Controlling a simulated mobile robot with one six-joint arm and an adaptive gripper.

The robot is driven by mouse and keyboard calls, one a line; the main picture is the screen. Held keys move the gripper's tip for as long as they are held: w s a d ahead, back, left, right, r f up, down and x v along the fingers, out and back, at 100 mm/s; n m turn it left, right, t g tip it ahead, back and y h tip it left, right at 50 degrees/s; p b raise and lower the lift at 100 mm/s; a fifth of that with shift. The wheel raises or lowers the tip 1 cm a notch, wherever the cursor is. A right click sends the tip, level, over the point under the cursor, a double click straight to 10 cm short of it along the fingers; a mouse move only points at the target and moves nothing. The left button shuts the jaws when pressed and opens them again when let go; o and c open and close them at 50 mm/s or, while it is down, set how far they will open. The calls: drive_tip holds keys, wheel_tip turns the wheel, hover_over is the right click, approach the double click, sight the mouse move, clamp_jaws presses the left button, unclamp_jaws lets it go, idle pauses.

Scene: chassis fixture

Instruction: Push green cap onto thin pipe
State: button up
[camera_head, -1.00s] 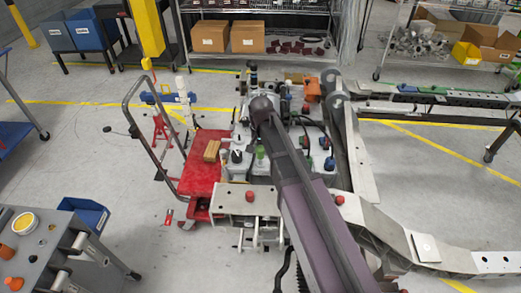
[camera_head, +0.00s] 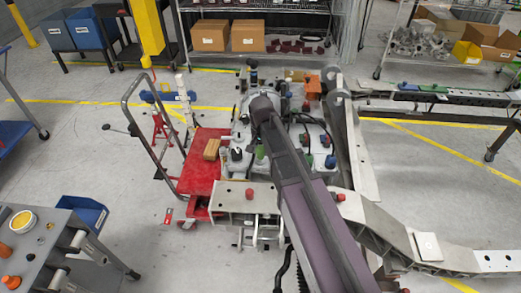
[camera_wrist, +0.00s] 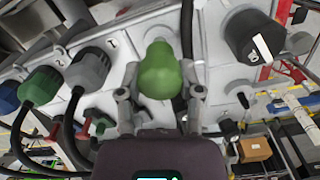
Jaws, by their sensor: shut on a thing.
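The green cap (camera_wrist: 160,70) is a rounded, upright-looking piece in the middle of the wrist view. My gripper (camera_wrist: 160,90) has one finger on each side of it and is shut on it. The cap is in front of a pale housing panel (camera_wrist: 215,75). The thin pipe cannot be made out, so I cannot tell whether the cap touches it. In the head view a small green piece (camera_head: 260,152) shows at the edge of my purple arm, which hides my gripper there.
A dark knob (camera_wrist: 252,36) stands right of the cap. Grey (camera_wrist: 88,70) and green (camera_wrist: 40,86) cable connectors sit on its left. In the head view, a red cart (camera_head: 205,175) with a wooden block (camera_head: 211,149) stands left of the fixture. A metal bracket (camera_head: 230,198) is in front.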

drive_tip(key=shift+f+b, duration=0.8)
drive_tip(key=shift+f, duration=0.1)
idle(0.6)
drive_tip(key=o, duration=0.9)
drive_tip(key=shift+c, duration=0.2)
wheel_tip(320, 180, up, 6)
drive_tip(key=p, duration=0.6)
drive_tip(key=shift+d, duration=0.1)
drive_tip(key=s+d+n, duration=0.1)
drive_tip(key=s+d, duration=0.3)
drive_tip(key=d, duration=0.2)
drive_tip(key=s+d+n, duration=0.1)
drive_tip(key=s+d, duration=0.4)
drive_tip(key=d, duration=0.1)
drive_tip(key=s+d+n, duration=0.1)
drive_tip(key=s+d, duration=0.3)
drive_tip(key=d, duration=0.3)
drive_tip(key=shift+s, duration=0.25)
